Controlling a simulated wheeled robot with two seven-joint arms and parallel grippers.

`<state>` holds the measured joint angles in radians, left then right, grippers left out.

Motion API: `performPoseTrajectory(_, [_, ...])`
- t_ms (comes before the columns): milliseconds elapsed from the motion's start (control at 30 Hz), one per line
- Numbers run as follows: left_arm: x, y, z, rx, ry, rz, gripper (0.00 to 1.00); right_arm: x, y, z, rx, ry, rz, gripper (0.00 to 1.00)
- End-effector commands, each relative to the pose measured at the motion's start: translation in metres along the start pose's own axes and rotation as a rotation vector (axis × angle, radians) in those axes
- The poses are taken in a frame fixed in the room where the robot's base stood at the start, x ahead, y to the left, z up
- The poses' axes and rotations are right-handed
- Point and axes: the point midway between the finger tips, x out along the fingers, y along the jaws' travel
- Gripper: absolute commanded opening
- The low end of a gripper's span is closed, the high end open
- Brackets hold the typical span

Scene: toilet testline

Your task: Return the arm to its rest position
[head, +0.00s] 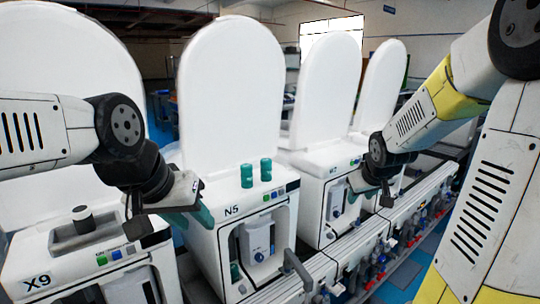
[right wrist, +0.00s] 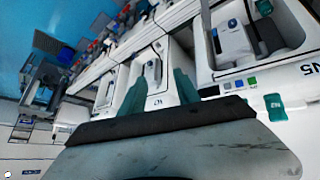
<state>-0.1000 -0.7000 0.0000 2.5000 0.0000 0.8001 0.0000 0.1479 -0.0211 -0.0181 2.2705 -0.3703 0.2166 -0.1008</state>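My left arm comes in from the left in the head view, and its gripper (head: 172,218) hangs in front of the units X9 and N5. Its fingers look spread, with nothing visible between them. My right arm comes in from the upper right. Its dark gripper (head: 385,198) hangs over the front of the unit right of N5, small in the head view. In the right wrist view its two teal fingers (right wrist: 158,95) stand apart with no object held between them. Part of that view is blocked by a grey surface with a black edge.
White toilet testers stand in a row with raised lids: X9 (head: 85,240), N5 (head: 228,235) and others (head: 320,190). Teal cylinders (head: 256,173) stand on N5. A rail with several valves (head: 380,245) runs along the front. Blue floor (head: 405,272) is open at the lower right.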

Motion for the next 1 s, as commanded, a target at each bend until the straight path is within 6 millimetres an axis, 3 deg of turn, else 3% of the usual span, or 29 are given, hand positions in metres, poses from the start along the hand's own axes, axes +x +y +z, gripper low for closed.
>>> performPoseTrajectory(33, [0.0, 0.0, 0.0, 0.0, 0.0, 0.0, 0.38, -0.029, -0.011, 0.001, 0.026, 0.004, -0.009, 0.38])
performPoseTrajectory(200, [0.0, 0.0, 0.0, 0.0, 0.0, 0.0, 0.38, -0.105, -0.053, 0.027, 0.123, -0.021, -0.075, 0.38])
performPoseTrajectory(400, [0.0, 0.0, 0.0, 0.0, 0.0, 0.0, 0.38, -0.171, -0.1, 0.07, 0.203, -0.054, -0.182, 0.38])
performPoseTrajectory(600, [0.0, 0.0, 0.0, 0.0, 0.0, 0.0, 0.38, -0.199, -0.125, 0.098, 0.234, -0.077, -0.249, 0.38])
performPoseTrajectory(1000, [0.0, 0.0, 0.0, 0.0, 0.0, 0.0, 0.38, -0.202, -0.128, 0.101, 0.236, -0.083, -0.257, 0.38])
